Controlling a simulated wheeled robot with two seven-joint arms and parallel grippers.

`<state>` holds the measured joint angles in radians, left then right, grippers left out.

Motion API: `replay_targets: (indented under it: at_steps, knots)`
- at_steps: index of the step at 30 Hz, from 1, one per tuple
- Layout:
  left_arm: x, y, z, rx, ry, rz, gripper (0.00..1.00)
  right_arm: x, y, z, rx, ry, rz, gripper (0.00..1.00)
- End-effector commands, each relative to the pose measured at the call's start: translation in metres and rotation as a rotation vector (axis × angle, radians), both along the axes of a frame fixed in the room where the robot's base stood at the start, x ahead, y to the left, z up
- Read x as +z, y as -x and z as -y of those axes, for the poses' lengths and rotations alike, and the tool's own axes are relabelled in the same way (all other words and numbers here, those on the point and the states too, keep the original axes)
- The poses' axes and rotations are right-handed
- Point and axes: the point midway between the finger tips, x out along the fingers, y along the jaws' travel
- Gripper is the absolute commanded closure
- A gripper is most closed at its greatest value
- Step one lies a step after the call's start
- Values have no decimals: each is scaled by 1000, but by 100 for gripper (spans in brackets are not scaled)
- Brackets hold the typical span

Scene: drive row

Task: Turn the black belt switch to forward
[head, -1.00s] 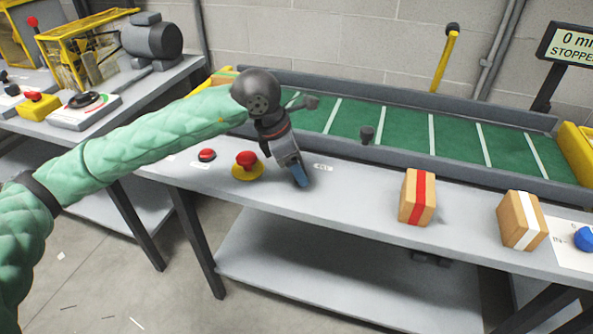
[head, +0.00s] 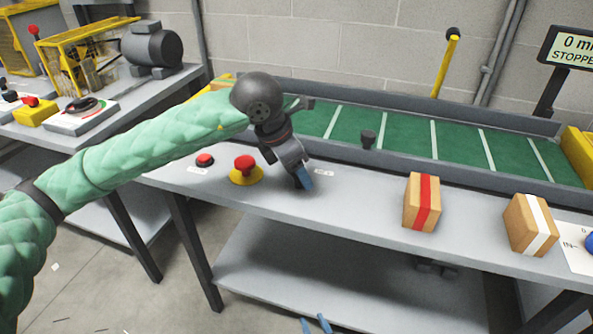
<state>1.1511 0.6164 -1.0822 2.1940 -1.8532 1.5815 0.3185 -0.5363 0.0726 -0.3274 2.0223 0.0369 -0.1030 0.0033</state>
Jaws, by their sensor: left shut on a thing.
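My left gripper (head: 304,181) points down at the grey bench top, between the red mushroom button on its yellow base (head: 245,170) and a small white label (head: 323,172). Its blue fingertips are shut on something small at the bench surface. The black belt switch is hidden behind the gripper, so its setting cannot be read. The green conveyor belt (head: 400,136) runs behind the bench. The sign (head: 572,48) reads STOPPED. My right gripper (head: 315,324) shows only as two blue fingertips, apart and empty, at the bottom edge.
A flat red button (head: 205,160) is at the left. A red-striped box (head: 422,202) and a white-striped box (head: 531,225) stand on the bench at the right. A black knob (head: 367,139) stands by the belt's near rail. Bench space between gripper and boxes is clear.

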Motion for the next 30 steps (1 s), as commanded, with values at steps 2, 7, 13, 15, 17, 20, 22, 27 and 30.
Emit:
replay_targets:
  at_steps: [2, 7, 13, 15, 17, 20, 22, 27, 30]
  knots:
    - [0, 0, 0, 11, 1, 1, 63, 16, -6, 0, -3, -10, 49, 64]
    - [0, 0, 0, 27, 1, 1, 63, 38, -12, -1, -9, -27, 116, 64]
    - [1, 0, 0, 36, 1, 1, 63, 49, -14, -1, -12, -34, 149, 64]
    - [1, 0, 0, 37, 1, 0, 63, 50, -14, -1, -12, -34, 152, 64]
    - [1, 0, 0, 37, 1, 0, 63, 50, -14, -1, -12, -34, 152, 64]
    - [1, 0, 0, 37, 1, 1, 63, 50, -14, -1, -12, -34, 152, 64]
    - [1, 0, 0, 37, 1, 1, 63, 50, -14, -1, -12, -35, 151, 64]
    - [1, 0, 0, 37, 1, 0, 20, 50, -14, -1, -11, -36, 151, 64]
    - [0, 0, 0, 36, 0, 0, 18, 50, -14, -1, -11, -35, 151, 64]
